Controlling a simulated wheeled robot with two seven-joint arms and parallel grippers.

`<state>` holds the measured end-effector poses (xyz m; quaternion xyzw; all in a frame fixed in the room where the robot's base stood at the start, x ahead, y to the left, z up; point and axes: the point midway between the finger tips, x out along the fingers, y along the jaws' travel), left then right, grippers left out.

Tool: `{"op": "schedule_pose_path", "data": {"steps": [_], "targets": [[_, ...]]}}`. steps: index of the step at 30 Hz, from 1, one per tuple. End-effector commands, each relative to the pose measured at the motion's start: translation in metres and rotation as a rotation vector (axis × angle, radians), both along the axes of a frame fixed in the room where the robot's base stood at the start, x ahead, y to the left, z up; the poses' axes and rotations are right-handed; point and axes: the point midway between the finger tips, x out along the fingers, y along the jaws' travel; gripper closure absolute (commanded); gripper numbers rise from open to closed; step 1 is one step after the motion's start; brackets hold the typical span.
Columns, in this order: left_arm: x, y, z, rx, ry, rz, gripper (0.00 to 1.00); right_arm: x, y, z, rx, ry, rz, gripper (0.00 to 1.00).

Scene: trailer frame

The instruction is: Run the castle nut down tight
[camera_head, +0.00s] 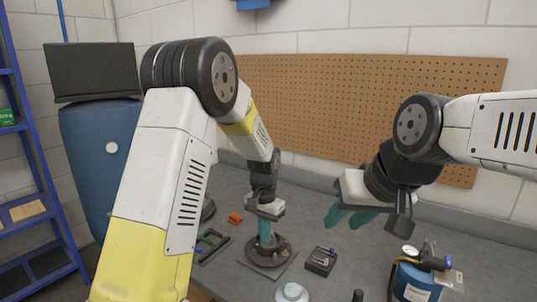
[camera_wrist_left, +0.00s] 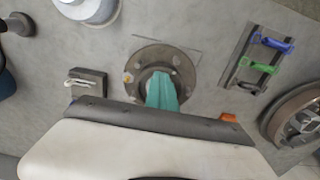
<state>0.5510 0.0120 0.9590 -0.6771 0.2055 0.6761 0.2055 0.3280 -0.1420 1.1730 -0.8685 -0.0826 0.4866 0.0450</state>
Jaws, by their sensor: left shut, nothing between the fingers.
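A round hub flange (camera_head: 280,254) with bolt holes sits on a thin plate on the grey bench. It also shows in the left wrist view (camera_wrist_left: 184,74). My left gripper (camera_head: 265,238) points straight down at the middle of the hub. Its teal fingers (camera_wrist_left: 162,92) are together and empty, over or at the hub's centre; I cannot tell whether they touch it. The castle nut cannot be made out; the fingers cover the hub's centre. My right gripper (camera_head: 347,216) hangs above the bench to the right, its teal fingers apart with nothing between them.
Near the hub are a tool rack (camera_head: 212,246) with coloured handles, a small orange piece (camera_head: 235,218) and a dark block (camera_head: 320,261). A drum (camera_wrist_left: 292,112) lies beyond the rack. A white round container (camera_head: 292,292) and a blue canister with a gauge (camera_head: 415,283) stand in front.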

Motion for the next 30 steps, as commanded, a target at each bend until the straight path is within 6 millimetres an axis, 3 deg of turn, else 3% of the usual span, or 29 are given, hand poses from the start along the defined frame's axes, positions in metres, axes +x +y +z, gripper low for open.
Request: {"op": "schedule_pose_path", "data": {"steps": [13,30], "targets": [[0.008,0.013,0.000,0.002,0.001,0.003,1.00,0.000,0.000,0.000,0.000,0.000,0.000,0.64],[0.013,0.016,0.000,0.001,0.001,0.001,1.00,0.000,0.000,0.000,0.000,0.000,0.000,0.64]]}}
